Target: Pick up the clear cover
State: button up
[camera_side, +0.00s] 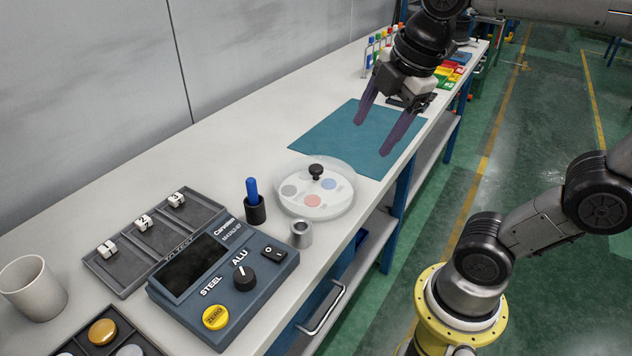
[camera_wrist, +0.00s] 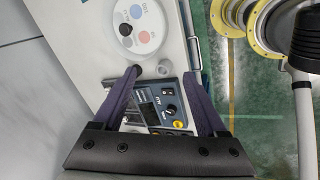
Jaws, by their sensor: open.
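The clear cover (camera_side: 345,171) is a round translucent lid with a black knob (camera_side: 316,172) on top. It sits over a round dish with grey, blue and red discs showing through, near the bench's front edge. In the wrist view the cover (camera_wrist: 154,42) is at the top, beyond my fingertips.
A teal mat (camera_side: 340,137) lies behind the cover. A blue pen in a black holder (camera_side: 255,209), a metal cup (camera_side: 301,234) and a meter box (camera_side: 224,284) stand in front. Trays (camera_side: 160,240) and a white mug (camera_side: 33,288) are at left. Colored tubes (camera_side: 377,46) stand at the back.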

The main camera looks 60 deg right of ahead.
jog(key=w+d+r+n+g, duration=0.1)
jog(key=w+d+n+g, duration=0.15)
jog(key=w+n, duration=0.5)
jog(key=g, duration=0.1)
send_near(316, 167)
notch_tip(316, 167, down, 2)
jog(key=shift+f+m+g+h, duration=0.15)
jog(key=shift+m+g+h, duration=0.15)
jog(key=shift+m, duration=0.15)
jog(key=shift+w+d+f, duration=0.1)
jog(key=shift+f, duration=1)
jog(key=shift+w+d+f, duration=0.1)
jog(key=shift+w+f, duration=0.05)
jog(key=shift+f, duration=0.9)
jog(key=shift+w+d+f, duration=0.1)
jog(key=shift+f, duration=1)
jog(key=shift+c, duration=0.3)
grip_shut()
